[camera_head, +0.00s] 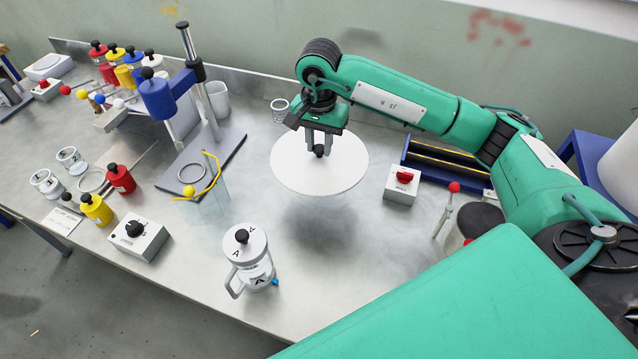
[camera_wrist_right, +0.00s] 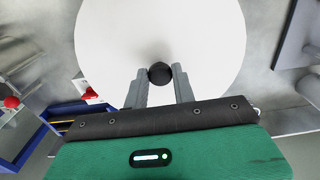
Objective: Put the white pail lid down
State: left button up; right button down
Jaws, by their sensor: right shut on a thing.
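The white pail lid (camera_head: 320,177) is a flat round disc with a black knob at its centre. It hangs level above the metal bench, with a soft shadow below it. My right gripper (camera_head: 320,148) comes down from above and is shut on the lid's black knob. In the right wrist view the gripper (camera_wrist_right: 160,76) has the knob between its fingertips, and the lid (camera_wrist_right: 190,30) fills the upper middle. The lid hides the bench directly under it. My left gripper is not in view.
A lidded jug (camera_head: 252,262) stands in front left of the lid. A box with a red knob (camera_head: 401,187) and a blue roller tray (camera_head: 445,162) lie to its right. Bare bench (camera_head: 335,255) shows in front.

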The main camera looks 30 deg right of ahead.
notch_tip(320, 180, down, 10)
jog(key=shift+r+p, duration=0.1)
jog(key=shift+p, duration=1)
notch_tip(320, 180, down, 4)
jog(key=shift+p, duration=0.6)
jog(key=shift+f, duration=0.25)
jog(key=c, duration=1.6)
grip_release()
jog(key=shift+f, duration=0.15)
jog(key=o, duration=0.5)
jog(key=shift+c, duration=0.2)
